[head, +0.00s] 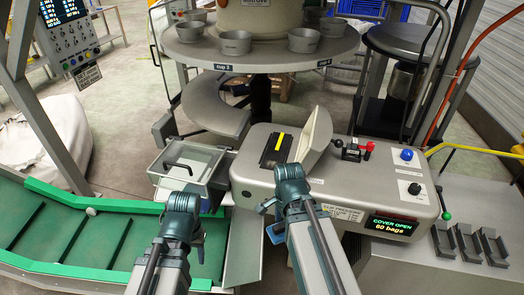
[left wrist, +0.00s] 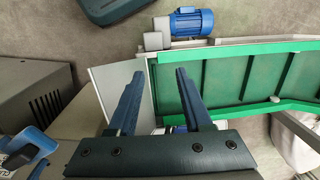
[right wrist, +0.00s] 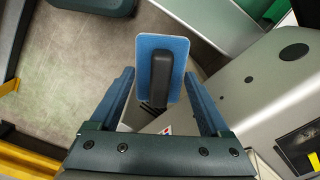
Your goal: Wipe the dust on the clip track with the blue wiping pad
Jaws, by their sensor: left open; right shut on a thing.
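The blue wiping pad (right wrist: 177,57) with its black handle is between the fingers of my right gripper (right wrist: 158,78), which is shut on it. The clip track (head: 276,150) appears as a dark recess with a yellow strip on the machine's top, beside the raised cover.
A clear-walled bin (head: 187,168) stands left of the machine. The raised grey cover (head: 315,135) stands right of the track. Levers and knobs (head: 358,150) sit further right. A round table with metal cups (head: 235,42) is behind. The green conveyor (head: 75,230) runs at left.

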